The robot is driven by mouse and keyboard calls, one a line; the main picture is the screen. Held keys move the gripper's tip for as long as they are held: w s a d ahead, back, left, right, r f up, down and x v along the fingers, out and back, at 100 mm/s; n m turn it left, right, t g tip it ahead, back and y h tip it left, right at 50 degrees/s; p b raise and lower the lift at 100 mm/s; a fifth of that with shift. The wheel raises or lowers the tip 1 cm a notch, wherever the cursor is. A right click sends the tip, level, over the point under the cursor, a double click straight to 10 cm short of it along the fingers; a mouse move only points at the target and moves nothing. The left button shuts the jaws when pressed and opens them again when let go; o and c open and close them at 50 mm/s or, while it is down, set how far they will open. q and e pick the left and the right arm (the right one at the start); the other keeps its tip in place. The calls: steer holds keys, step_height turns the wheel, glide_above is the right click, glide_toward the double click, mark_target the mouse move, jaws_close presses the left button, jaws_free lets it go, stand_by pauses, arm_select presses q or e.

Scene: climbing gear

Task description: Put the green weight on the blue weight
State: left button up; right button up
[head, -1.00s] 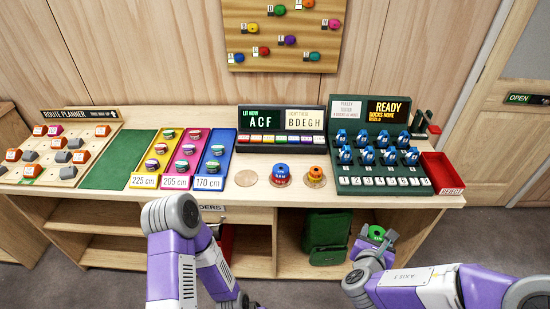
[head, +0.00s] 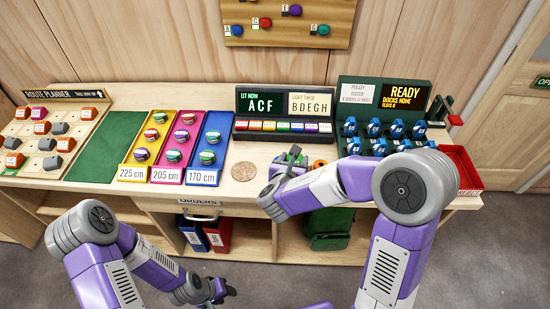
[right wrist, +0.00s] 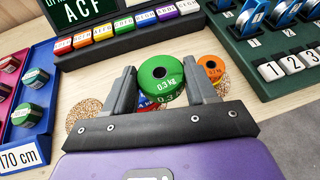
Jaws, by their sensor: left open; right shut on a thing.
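The green weight (right wrist: 160,88), a round disc marked 0.3 kg with a dark centre hole, is between the fingers of my right gripper (right wrist: 162,92), which is shut on it. In the head view my right gripper (head: 289,163) is over the counter spot of the blue weight, and my forearm covers much of that area. In the right wrist view a sliver of the blue weight (right wrist: 146,101) shows just below the green one, with red under it. I cannot tell whether green and blue touch. My left gripper (head: 216,291) is open and low in front of the counter.
An orange weight (right wrist: 211,68) stands close to the right of the held one. A round cork-like disc (head: 243,171) lies bare on the counter to the left. The lit display box (head: 284,138) stands behind; the green pulley tester (head: 352,118) is to the right.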

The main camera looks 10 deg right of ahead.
steer(key=w+a+r+m+g+h, duration=0.1)
steer(key=w+a+r+m+h, duration=0.2)
steer(key=r, duration=0.4)
steer(key=shift+y, duration=0.4)
steer(key=f+b, duration=0.1)
steer(key=f, duration=0.6)
steer(key=w+f+b, duration=0.1)
steer(key=f, duration=0.2)
steer(key=shift+w+f+b, duration=0.1)
steer(key=shift+f+b, duration=0.1)
steer(key=shift+b, duration=0.15)
steer(key=shift+r, duration=0.1)
steer(key=shift+f, duration=0.2)
steer(key=o, duration=1.3)
steer(key=shift+r, duration=0.1)
